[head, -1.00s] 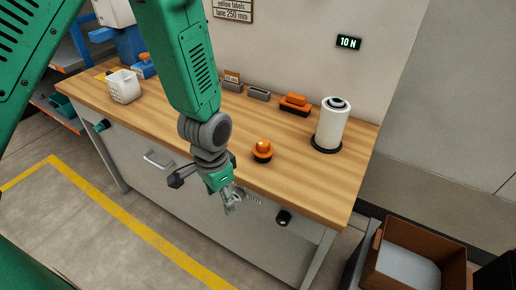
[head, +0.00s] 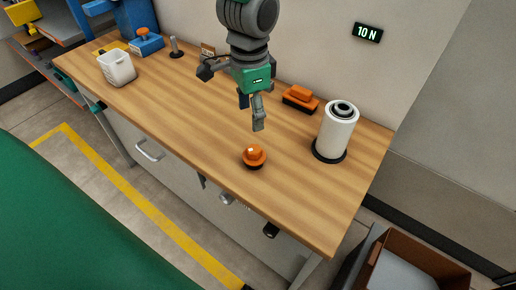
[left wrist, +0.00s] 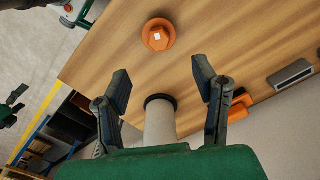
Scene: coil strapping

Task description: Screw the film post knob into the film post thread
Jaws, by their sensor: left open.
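An orange knob (head: 254,156) with a dark underside stands on the wooden bench near its front edge; it also shows in the left wrist view (left wrist: 158,35). A white film roll (head: 338,130) stands upright on a dark round base to its right, with a dark ring on top; the roll shows between my fingers in the left wrist view (left wrist: 160,125). I cannot make out the thread. My left gripper (head: 251,112) is open and empty, over the bench behind the knob and apart from it. My right gripper does not show.
An orange block (head: 300,97) sits behind the knob, left of the roll. A white bin (head: 117,68), a blue block (head: 146,44) and a thin grey post (head: 175,46) stand at the bench's far left. A brown box (head: 410,262) is right of the bench. The bench's middle is clear.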

